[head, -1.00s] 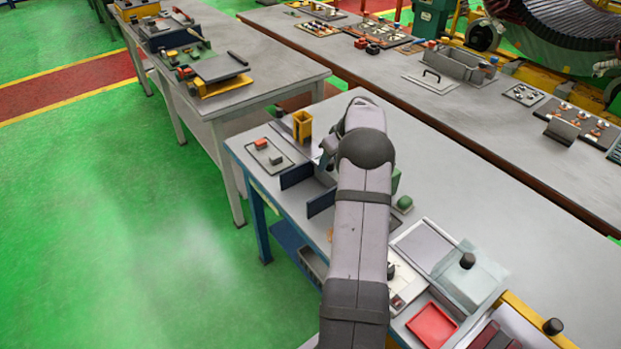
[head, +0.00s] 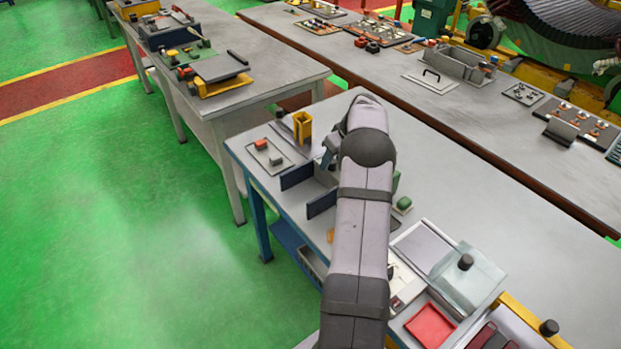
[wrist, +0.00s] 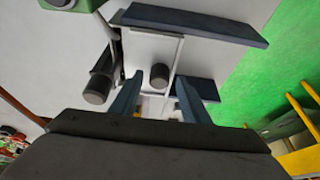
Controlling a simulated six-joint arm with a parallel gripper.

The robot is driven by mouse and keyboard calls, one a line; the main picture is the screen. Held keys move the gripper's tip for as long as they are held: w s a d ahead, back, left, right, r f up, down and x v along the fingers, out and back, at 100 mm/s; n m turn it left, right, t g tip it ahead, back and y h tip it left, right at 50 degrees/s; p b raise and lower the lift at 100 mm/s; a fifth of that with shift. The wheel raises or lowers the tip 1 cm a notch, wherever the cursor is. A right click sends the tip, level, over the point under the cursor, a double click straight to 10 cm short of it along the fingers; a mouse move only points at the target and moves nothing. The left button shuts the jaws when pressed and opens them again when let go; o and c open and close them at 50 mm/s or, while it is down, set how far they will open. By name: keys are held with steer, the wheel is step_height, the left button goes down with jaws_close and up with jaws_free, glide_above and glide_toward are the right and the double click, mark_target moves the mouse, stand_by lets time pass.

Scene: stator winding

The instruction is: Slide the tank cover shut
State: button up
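A translucent pale cover plate (head: 480,283) with a black knob (head: 466,262) lies at the right of the near bench in the head view, beside a flat grey panel (head: 422,247). I take this plate to be the tank cover; the tank's opening cannot be made out. My gripper (wrist: 159,76) is open in the wrist view, its two blue-grey fingers apart. A dark round knob (wrist: 160,76) shows between the fingertips, with gaps on both sides; contact is not visible. My arm hides the gripper's tips in the head view.
Two upright dark-blue panels (head: 321,203) stand left of my arm; similar panels show in the wrist view (wrist: 196,23). A yellow holder (head: 302,127), a green block (head: 404,203) and a red tray (head: 431,326) are nearby.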

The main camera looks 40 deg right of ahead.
mark_target(333, 162)
steer(key=shift+w+r+p, duration=0.1)
steer(key=shift+r+p, duration=0.9)
steer(key=shift+r, duration=1.2)
steer(key=shift+w+a, duration=0.1)
steer(key=shift+a, duration=0.1)
steer(key=s+a+r+g, duration=0.1)
steer(key=s+a+r, duration=0.15)
steer(key=a, duration=0.95)
steer(key=s+a+r+g, duration=0.1)
steer(key=s+a, duration=0.2)
steer(key=a, duration=0.8)
steer(key=s+a+f+g, duration=0.1)
steer(key=s+a, duration=0.7)
steer(key=s, duration=0.3)
steer(key=s+a+f+g, duration=0.1)
steer(key=s+a, duration=0.7)
steer(key=s, duration=0.2)
steer(key=shift+s+f, duration=0.25)
steer(key=shift+s, duration=0.1)
